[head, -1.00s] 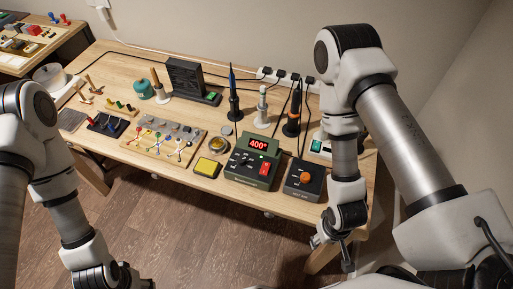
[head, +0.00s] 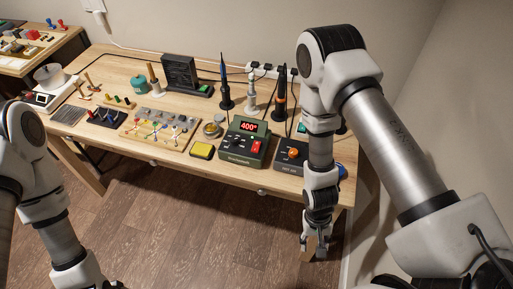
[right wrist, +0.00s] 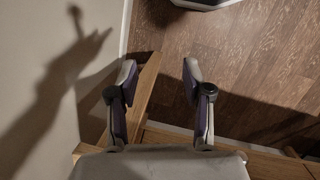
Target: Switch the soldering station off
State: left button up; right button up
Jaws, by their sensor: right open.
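The soldering station (head: 240,150) is a green box near the front edge of the workbench. Its display (head: 249,127) is lit and reads 400° in red. A red rocker switch (head: 257,146) sits on the right of its front panel, beside dark knobs. My right gripper (head: 314,250) hangs in front of the bench's right end, below the top, right of and apart from the station. In the right wrist view the gripper (right wrist: 160,75) is open and empty, with floor and bench frame behind it. My left arm is at the lower left; its gripper is out of frame.
A dark box with an orange knob (head: 292,153) stands right of the station, a yellow pad (head: 202,150) left of it. Holders with upright tools (head: 226,92) stand behind. A wall (head: 430,130) closes the right side. The floor in front (head: 190,225) is clear.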

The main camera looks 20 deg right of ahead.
aim_at(255, 150)
jog(key=w+a+r+m+b, duration=0.1)
jog(key=w+r, duration=0.1)
jog(key=w, duration=0.5)
jog(key=w+a+r+m+b, duration=0.1)
jog(key=w+a+r+b, duration=0.1)
jog(key=w, duration=0.5)
jog(key=w+a+r+m+b, duration=0.1)
jog(key=w+r, duration=0.1)
jog(key=w, duration=0.6)
jog(key=shift+a+r+t+b, duration=0.1)
jog(key=shift+a+t+b, duration=0.05)
jog(key=shift+t+b, duration=0.2)
jog(key=w+a+r, duration=0.1)
jog(key=w+r, duration=0.2)
jog(key=w+a+r+t+b, duration=0.1)
jog(key=w+r, duration=0.2)
jog(key=r, duration=0.1)
jog(key=w+a+r+t+b, duration=0.1)
jog(key=w+r, duration=0.2)
jog(key=shift+w+a+r, duration=0.15)
jog(key=shift+a, duration=0.25)
notch_tip(255, 150, down, 6)
jog(key=shift+d+f+p, duration=0.15)
jog(key=shift+p, duration=0.3)
jog(key=shift+f, duration=0.5)
grip_shut()
